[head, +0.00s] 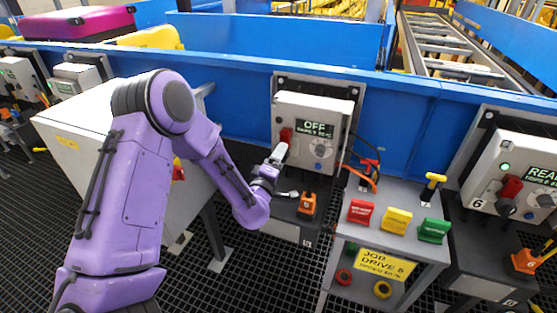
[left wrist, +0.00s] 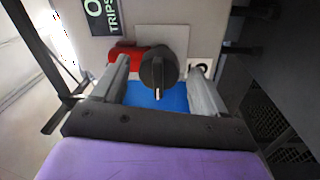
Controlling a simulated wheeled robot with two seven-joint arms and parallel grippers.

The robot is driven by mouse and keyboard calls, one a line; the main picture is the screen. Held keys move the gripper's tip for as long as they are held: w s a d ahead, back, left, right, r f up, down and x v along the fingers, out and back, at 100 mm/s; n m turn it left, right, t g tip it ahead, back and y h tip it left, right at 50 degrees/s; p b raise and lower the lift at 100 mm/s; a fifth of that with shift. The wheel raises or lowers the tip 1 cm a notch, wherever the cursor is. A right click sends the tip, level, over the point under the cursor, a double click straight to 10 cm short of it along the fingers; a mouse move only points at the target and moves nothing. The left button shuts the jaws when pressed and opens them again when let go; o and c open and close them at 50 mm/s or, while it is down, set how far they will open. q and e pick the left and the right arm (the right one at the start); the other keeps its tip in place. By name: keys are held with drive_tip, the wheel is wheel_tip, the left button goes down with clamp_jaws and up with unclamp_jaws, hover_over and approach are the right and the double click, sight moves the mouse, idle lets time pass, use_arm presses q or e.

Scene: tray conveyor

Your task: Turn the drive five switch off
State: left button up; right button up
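The drive control box (head: 289,107) in the middle of the head view is pale, with a lit display (head: 315,129) reading OFF and TRIPS 5. A red part (head: 286,134) sits left of the display. My left gripper (head: 279,153) is at the lower left of the box face and hides what is behind it. In the left wrist view a round black switch knob (left wrist: 158,72) with a light pointer line lies between the two fingers of my left gripper (left wrist: 158,85), which are apart with gaps on both sides. The red part (left wrist: 124,53) is beside the knob. My right gripper is not in view.
A stand (head: 414,199) with red, yellow and green blocks and a JOB DRIVE 5 label (head: 383,262) is right of the box. Another control box (head: 520,165) is at the far right. An orange block (head: 307,204) is below the middle box. A blue conveyor wall (head: 230,75) runs behind.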

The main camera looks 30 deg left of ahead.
use_arm(q)
drive_tip(key=b+v, duration=0.2)
drive_tip(key=v, duration=0.8)
drive_tip(key=shift+s, duration=0.25)
drive_tip(key=s+d+f+m+g+h+p, duration=0.1)
drive_tip(key=s+f+m+g, duration=0.4)
drive_tip(key=f, duration=0.4)
drive_tip(key=s+d+f+m+g+p, duration=0.1)
drive_tip(key=s+f+m+g, duration=0.35)
drive_tip(key=f, duration=0.55)
drive_tip(key=s+d+f+m+g, duration=0.1)
drive_tip(key=s+f, duration=0.3)
drive_tip(key=s, duration=0.4)
drive_tip(key=s+d+f+m+g+p, duration=0.1)
drive_tip(key=s+f+g, duration=0.3)
drive_tip(key=s, duration=0.4)
drive_tip(key=shift+s+p, duration=0.3)
drive_tip(key=shift+s, duration=0.1)
